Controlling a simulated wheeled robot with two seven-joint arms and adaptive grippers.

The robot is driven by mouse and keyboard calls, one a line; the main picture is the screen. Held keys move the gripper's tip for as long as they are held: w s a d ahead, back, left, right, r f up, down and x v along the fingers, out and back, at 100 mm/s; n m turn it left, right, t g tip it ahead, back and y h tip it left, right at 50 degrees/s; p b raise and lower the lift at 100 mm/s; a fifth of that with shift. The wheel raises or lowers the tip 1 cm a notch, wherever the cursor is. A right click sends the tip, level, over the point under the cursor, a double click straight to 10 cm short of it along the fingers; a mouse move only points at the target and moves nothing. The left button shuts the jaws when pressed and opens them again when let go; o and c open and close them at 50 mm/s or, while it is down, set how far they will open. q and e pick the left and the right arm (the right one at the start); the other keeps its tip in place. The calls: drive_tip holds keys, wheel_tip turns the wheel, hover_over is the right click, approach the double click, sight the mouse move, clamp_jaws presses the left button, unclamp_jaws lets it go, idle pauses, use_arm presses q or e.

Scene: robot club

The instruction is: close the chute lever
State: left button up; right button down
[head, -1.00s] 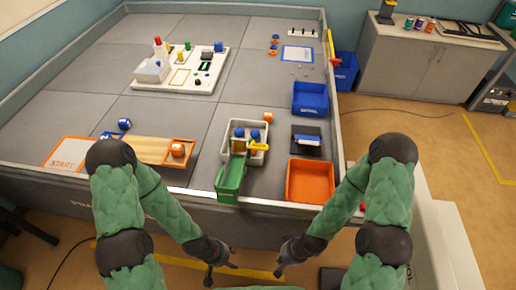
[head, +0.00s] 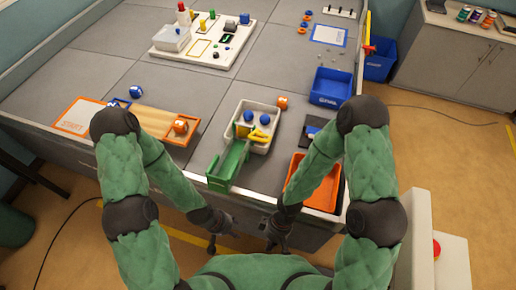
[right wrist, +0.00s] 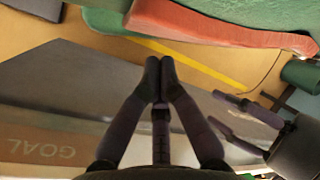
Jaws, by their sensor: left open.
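The green chute (head: 229,163) slopes from a grey bin (head: 268,110) with blue balls (head: 249,117) towards the table's front edge. The yellow lever (head: 260,136) is at the chute's upper end and sticks out to the right; its exact setting is too small to tell. My left gripper (head: 212,250) hangs low in front of the table edge, open and empty, apart from the chute. It also shows in the right wrist view (right wrist: 230,98). My right gripper (head: 272,245) is beside it, also low and away from the lever; in the right wrist view (right wrist: 160,75) its fingertips meet with nothing between them.
An orange tray (head: 327,193) lies right of the chute, partly behind my right arm. A blue bin (head: 331,87) stands further back. A wooden ramp (head: 157,122) lies left.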

sight(250, 136)
drive_tip(key=w+d+r+n+t+h+b, duration=0.35)
drive_tip(key=w+n+t+h, duration=0.45)
drive_tip(key=n, duration=0.8)
drive_tip(key=w+a+r+n+t, duration=0.8)
drive_tip(key=w+a+r+t, duration=0.2)
drive_tip(key=a+r, duration=0.2)
drive_tip(key=r+b+x, duration=0.2)
drive_tip(key=b+x, duration=0.2)
drive_tip(key=x, duration=0.9)
drive_tip(key=shift+w+a+y, duration=0.25)
drive_tip(key=shift+w+y, duration=0.15)
drive_tip(key=shift+w, duration=0.05)
